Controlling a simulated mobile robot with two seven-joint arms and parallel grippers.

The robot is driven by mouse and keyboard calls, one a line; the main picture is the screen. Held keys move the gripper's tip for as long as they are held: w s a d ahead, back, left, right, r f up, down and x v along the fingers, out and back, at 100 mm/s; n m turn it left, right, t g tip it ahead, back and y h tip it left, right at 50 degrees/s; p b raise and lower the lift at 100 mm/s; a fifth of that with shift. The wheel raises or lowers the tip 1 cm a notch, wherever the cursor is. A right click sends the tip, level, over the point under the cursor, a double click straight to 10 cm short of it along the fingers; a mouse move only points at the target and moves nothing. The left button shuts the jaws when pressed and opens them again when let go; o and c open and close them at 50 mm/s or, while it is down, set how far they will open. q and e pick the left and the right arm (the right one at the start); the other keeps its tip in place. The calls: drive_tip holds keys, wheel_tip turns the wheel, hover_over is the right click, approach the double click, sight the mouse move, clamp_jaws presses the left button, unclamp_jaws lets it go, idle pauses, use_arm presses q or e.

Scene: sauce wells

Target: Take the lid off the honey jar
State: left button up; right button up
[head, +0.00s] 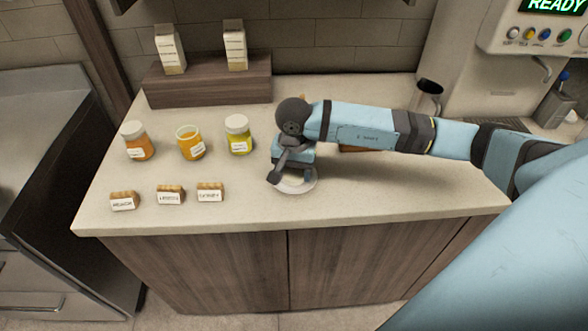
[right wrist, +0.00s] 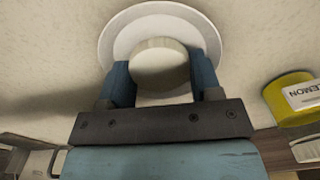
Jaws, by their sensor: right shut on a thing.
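The middle jar (head: 190,143), with amber contents, stands open with no lid on it. The block label in front of it seems to read honey, but it is blurred. My right gripper (head: 292,177) is right of the jars, pointing down over a small white dish (head: 301,188). In the right wrist view the gripper (right wrist: 161,78) is shut on a round off-white lid (right wrist: 160,62), with the dish (right wrist: 113,42) under it. I cannot tell whether the lid touches the dish. My left gripper is not in view.
A lidded orange jar (head: 138,142) and a lidded yellow lemon jar (head: 239,136) flank the open jar. Wooden label blocks (head: 170,195) stand in front. Two cartons (head: 234,46) stand on a wooden riser (head: 207,84) behind. A metal cup (head: 429,93) and a machine are at the right.

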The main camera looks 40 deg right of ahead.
sight(294, 173)
drive_tip(key=o, duration=0.7)
drive_tip(key=shift+f, duration=0.1)
drive_tip(key=shift+o, duration=0.2)
drive_tip(key=shift+r+p, duration=0.3)
drive_tip(key=shift+r, duration=0.1)
wheel_tip(294, 173, up, 12)
drive_tip(key=shift+f+b, duration=0.25)
drive_tip(key=shift+b, duration=0.2)
drive_tip(key=shift+s, duration=0.1)
